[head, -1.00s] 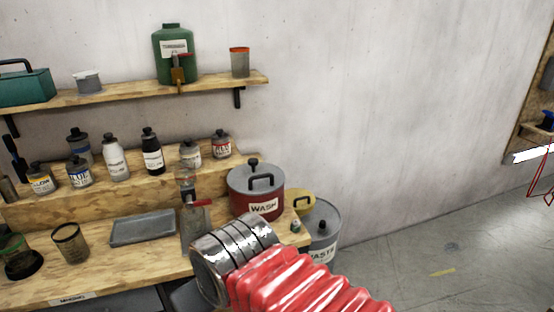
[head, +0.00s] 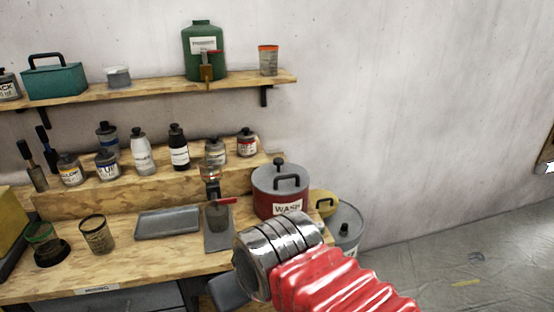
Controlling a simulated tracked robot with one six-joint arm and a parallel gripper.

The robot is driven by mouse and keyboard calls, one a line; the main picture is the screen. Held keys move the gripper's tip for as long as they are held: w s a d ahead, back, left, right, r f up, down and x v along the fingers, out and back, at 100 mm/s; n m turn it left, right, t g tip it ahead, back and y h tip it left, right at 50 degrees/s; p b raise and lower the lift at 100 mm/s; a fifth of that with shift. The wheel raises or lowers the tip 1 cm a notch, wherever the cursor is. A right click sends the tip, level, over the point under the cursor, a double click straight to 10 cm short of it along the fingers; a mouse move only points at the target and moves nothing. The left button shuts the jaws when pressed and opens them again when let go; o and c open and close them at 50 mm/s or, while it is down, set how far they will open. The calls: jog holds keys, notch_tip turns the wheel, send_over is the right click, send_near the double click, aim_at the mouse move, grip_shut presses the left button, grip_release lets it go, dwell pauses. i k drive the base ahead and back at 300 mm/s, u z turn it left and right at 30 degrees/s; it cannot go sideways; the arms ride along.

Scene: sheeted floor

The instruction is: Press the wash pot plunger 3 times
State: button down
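The wash pot (head: 272,203) is a red can with a grey lid and a "WASH" label, at the right end of the wooden bench in the head view. Its plunger (head: 279,163) is a small dark knob standing up at the back of the lid. A black handle also rises from the lid. My arm, a red ribbed sleeve with a metal cuff, reaches in from the bottom right in front of the bench, below the pot. My gripper's fingers cannot be made out, so whether it is open or shut does not show.
A grey waste can (head: 345,226) stands right of the bench on the floor. A dispenser with a red lever (head: 222,201) and a grey tray (head: 168,222) are left of the pot. Several bottles line the step behind. The floor at right is clear.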

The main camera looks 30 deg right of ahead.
aim_at(278, 162)
jog(key=u, duration=0.05)
jog(key=i, duration=1)
jog(key=z, duration=0.05)
